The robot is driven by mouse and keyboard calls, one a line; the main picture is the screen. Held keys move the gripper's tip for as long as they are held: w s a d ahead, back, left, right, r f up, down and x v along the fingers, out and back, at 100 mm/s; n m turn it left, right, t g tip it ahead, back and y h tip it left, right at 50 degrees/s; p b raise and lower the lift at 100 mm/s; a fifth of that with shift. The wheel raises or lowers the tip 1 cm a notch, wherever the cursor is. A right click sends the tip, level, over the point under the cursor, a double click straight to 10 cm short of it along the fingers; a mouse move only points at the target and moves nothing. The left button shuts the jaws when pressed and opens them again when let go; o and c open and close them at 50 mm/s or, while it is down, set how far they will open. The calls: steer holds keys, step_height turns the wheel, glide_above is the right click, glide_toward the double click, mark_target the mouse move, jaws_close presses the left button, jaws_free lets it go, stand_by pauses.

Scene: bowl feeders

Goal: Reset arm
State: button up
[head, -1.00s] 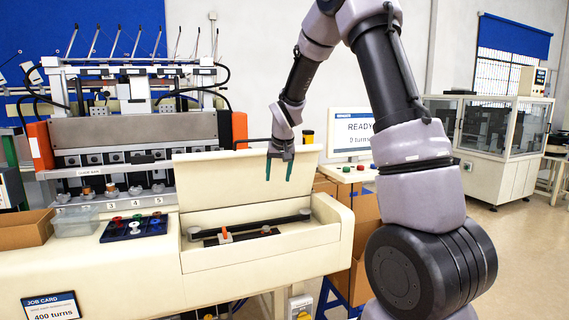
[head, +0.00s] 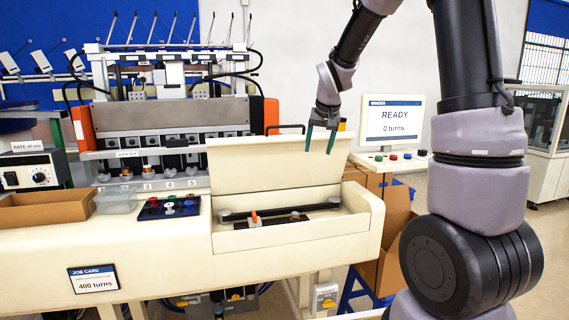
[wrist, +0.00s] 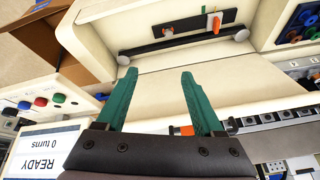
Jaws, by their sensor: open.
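My gripper (head: 320,138) hangs in front of the raised cream lid of the winding machine, fingers pointing down. Its two green fingers are apart with nothing between them. In the wrist view, my gripper (wrist: 155,95) is also open and empty. Beyond it lies the machine's open bay with a dark bar (wrist: 180,42) and a black plate (wrist: 165,32) bearing an orange lever (wrist: 213,22). In the head view, the orange lever (head: 255,218) stands upright in the bay, well below the fingers. The raised lid (head: 265,165) is behind the bay.
A monitor (head: 393,122) reading READY, 0 turns stands right of my gripper. A job card (head: 94,279) reads 400 turns. A cardboard box (head: 45,207), a clear bin (head: 116,199) and a dark tray (head: 150,212) with coloured pieces sit on the left. Open cardboard boxes stand below the monitor.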

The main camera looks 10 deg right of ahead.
steer(key=s+r, duration=0.3)
steer(key=s, duration=0.6)
steer(key=s+r+m+t+y, duration=0.1)
steer(key=s+r, duration=0.3)
steer(key=s, duration=0.6)
steer(key=s+d+r+t, duration=0.1)
steer(key=s+r, duration=0.3)
steer(key=s, duration=0.5)
steer(key=shift+s+m+y, duration=0.15)
steer(key=shift+m+y, duration=0.15)
steer(key=shift+y, duration=0.1)
